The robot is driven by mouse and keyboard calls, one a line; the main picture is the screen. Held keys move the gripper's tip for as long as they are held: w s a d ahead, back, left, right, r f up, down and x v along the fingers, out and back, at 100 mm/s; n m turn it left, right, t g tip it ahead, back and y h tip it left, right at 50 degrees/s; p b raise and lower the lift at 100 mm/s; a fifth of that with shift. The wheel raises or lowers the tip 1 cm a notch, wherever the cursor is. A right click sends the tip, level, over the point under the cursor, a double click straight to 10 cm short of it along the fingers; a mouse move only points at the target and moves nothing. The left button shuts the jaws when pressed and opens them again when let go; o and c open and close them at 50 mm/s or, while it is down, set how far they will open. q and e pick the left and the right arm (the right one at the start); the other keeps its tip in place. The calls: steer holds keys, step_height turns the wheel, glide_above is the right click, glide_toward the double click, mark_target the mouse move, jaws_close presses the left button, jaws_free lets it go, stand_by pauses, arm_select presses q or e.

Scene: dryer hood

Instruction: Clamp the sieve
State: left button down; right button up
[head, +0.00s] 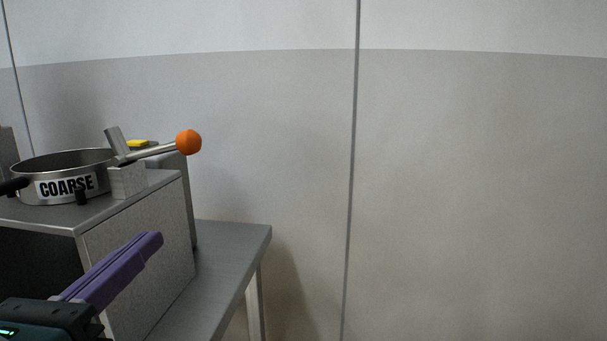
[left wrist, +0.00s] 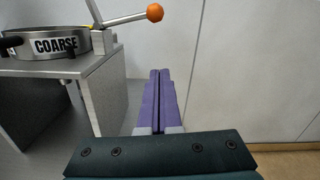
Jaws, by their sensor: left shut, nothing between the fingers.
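The sieve (head: 68,178) is a round metal pan with a "COARSE" label, sitting on top of a grey box-like stand at the left of the head view. It also shows at the upper left of the left wrist view (left wrist: 45,42). A clamp lever with an orange ball knob (head: 188,142) slants up to the right from a grey block (head: 127,181) beside the sieve. The knob is at the top of the left wrist view (left wrist: 154,12). My left gripper (head: 152,243), with purple fingers, is shut and empty, in front of and below the lever. My right gripper is not in view.
The grey stand (head: 140,255) rests on a grey table (head: 232,252), whose right end is bare. A yellow item (head: 138,143) lies behind the sieve. A pale panelled wall (head: 480,180) is behind; the space right of the table looks clear.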

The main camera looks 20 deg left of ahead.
mark_target(188, 142)
arm_select(q)
steer(key=w+a+r+p, duration=0.3)
steer(key=w+r+p, duration=0.1)
steer(key=w, duration=0.6)
steer(key=shift+w+a+r+p, duration=0.15)
steer(key=shift+a+r+p, duration=0.05)
steer(key=shift+r+p, duration=0.1)
stand_by(0.4)
steer(key=shift+r+n, duration=0.3)
steer(key=shift+n, duration=0.2)
